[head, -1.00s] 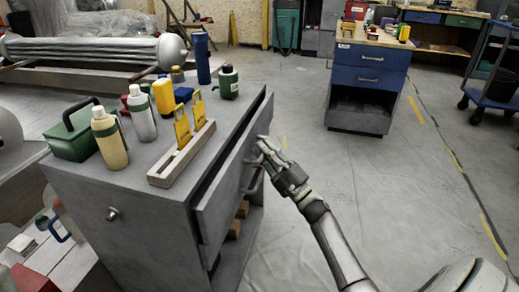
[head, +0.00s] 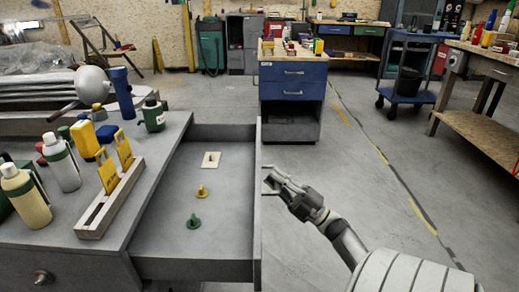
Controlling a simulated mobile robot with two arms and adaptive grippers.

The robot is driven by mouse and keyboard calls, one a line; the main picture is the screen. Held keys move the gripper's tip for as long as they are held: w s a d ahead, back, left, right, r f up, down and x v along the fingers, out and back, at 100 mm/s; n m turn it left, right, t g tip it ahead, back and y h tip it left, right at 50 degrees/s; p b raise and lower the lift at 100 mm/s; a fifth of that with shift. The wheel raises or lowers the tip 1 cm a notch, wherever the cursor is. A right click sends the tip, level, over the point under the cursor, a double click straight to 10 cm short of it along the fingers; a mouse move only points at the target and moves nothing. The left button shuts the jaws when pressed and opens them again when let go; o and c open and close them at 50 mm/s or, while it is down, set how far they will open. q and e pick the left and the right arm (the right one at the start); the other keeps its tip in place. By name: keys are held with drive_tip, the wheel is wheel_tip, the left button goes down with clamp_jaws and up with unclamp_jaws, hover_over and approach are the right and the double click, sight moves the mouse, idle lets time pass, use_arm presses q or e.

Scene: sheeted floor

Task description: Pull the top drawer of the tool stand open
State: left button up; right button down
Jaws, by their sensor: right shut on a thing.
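The grey tool stand (head: 70,238) is at the left in the head view. Its top drawer (head: 222,218) stands far out to the right, and its inside shows. In the drawer lie a pale square plate with a peg (head: 211,160), a yellow knobbed piece (head: 202,191) and a green knobbed piece (head: 194,222). My right gripper (head: 272,182) is at the outer side of the drawer front (head: 257,200), shut on the drawer handle, which is mostly hidden behind the front. My left gripper is not in view.
On the stand top are bottles (head: 63,162), a slotted holder with yellow tags (head: 112,200), a blue cylinder (head: 122,92) and a green container (head: 153,116). A blue cabinet (head: 293,82) stands further back. The floor (head: 370,210) to the right is clear.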

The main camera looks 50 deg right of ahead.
drive_tip(key=shift+s+d+f, duration=0.1)
drive_tip(key=shift+s+d, duration=0.35)
drive_tip(key=shift+s, duration=0.05)
drive_tip(key=c, duration=1.8)
unclamp_jaws()
drive_tip(key=shift+o, duration=0.2)
drive_tip(key=v, duration=1.2)
